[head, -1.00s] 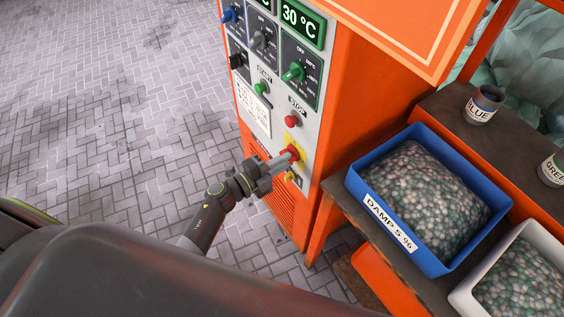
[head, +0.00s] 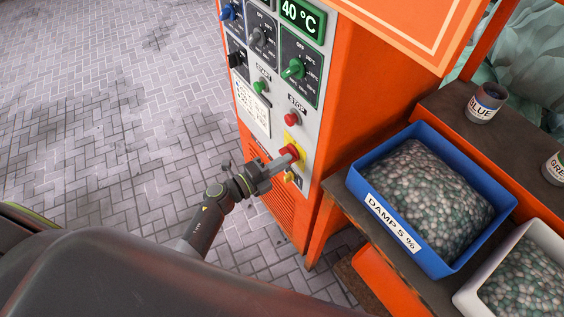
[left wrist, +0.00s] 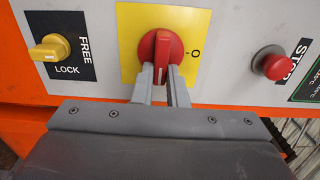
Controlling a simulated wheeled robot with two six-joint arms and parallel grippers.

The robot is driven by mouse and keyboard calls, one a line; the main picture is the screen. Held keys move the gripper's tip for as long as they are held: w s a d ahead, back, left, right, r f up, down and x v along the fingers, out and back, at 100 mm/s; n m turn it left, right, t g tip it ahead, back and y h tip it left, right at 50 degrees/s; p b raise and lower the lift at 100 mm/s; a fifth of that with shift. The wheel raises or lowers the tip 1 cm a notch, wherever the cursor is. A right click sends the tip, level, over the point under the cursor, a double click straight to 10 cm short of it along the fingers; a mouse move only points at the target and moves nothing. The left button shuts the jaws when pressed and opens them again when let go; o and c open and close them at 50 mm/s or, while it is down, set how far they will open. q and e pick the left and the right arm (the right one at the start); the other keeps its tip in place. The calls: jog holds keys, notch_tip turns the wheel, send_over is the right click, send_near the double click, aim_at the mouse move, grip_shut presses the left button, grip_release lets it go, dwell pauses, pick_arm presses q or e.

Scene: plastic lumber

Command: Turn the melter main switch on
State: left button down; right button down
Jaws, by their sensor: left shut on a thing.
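The main switch is a red rotary knob (head: 292,153) on a yellow plate (head: 299,162), low on the front panel of the orange melter (head: 352,115). In the left wrist view the knob (left wrist: 161,50) stands with its grip and white line toward the bottom of the picture, and an "O" mark is on the plate to its right. My left gripper (head: 284,160) is shut on the knob, with one finger on each side of its grip, as the left wrist view (left wrist: 163,78) shows. My right gripper is not in view.
A red stop button (head: 292,119) is above the switch; a yellow FREE/LOCK knob (left wrist: 50,48) is beside it. The green display (head: 300,11) reads 40 °C. A blue bin (head: 463,254) of pellets stands on the bench at right. Paved floor at left is clear.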

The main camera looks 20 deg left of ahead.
pick_arm(q)
jog(key=shift+f, duration=0.1)
jog(key=c, duration=1.4)
grip_release()
jog(key=shift+c, duration=0.2)
jog(key=shift+s+a, duration=0.1)
jog(key=b+v, duration=0.3)
jog(key=v, duration=1.4)
jog(key=shift+b, duration=0.3)
jog(key=shift+a, duration=0.1)
